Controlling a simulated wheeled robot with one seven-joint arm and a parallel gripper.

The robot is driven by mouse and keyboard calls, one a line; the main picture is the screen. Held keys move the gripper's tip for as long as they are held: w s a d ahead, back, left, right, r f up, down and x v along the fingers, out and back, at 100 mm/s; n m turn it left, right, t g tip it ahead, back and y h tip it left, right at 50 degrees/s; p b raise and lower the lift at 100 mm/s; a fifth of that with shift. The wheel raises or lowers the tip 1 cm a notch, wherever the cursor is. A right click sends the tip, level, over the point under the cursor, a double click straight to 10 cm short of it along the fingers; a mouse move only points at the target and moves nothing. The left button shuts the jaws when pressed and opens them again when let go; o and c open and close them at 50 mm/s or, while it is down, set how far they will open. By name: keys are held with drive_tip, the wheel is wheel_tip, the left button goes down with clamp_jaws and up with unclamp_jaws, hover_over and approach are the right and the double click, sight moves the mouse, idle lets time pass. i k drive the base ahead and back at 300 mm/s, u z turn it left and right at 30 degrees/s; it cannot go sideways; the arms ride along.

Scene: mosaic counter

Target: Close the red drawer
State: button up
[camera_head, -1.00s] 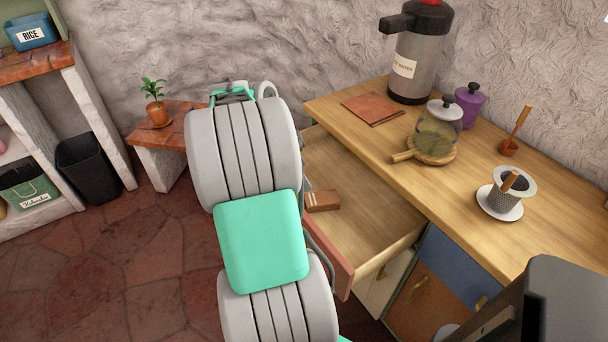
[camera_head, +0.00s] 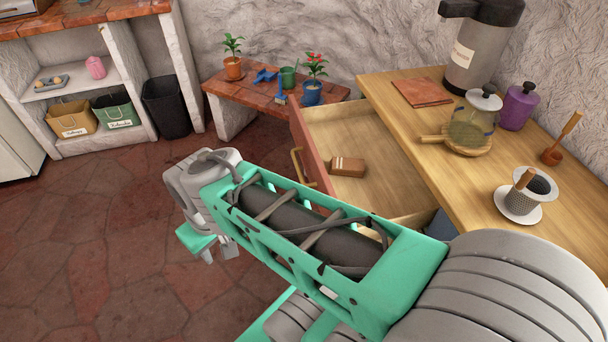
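The red drawer (camera_head: 307,148) is pulled out of the wooden counter (camera_head: 460,145). Its red front faces left and carries a gold handle (camera_head: 297,166). A small brown block-like object (camera_head: 347,167) with pale stripes lies inside it. My gripper (camera_head: 221,250) is at the left end of my arm, over the floor, to the left of and apart from the drawer front. It points downward; its fingers are small and partly hidden, so I cannot tell its opening. My arm hides the near part of the drawer.
The counter holds a large flask (camera_head: 481,50), a glass jar (camera_head: 471,120), a purple jar (camera_head: 518,107) and a cup on a saucer (camera_head: 518,213). A low bench (camera_head: 222,88) with potted plants stands behind the drawer. The floor at left is clear.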

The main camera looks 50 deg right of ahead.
sight(390, 187)
drive_tip(key=u, duration=1)
drive_tip(key=i, duration=0.6)
drive_tip(key=z, duration=0.9)
drive_tip(key=k, duration=0.2)
drive_tip(key=u, duration=0.35)
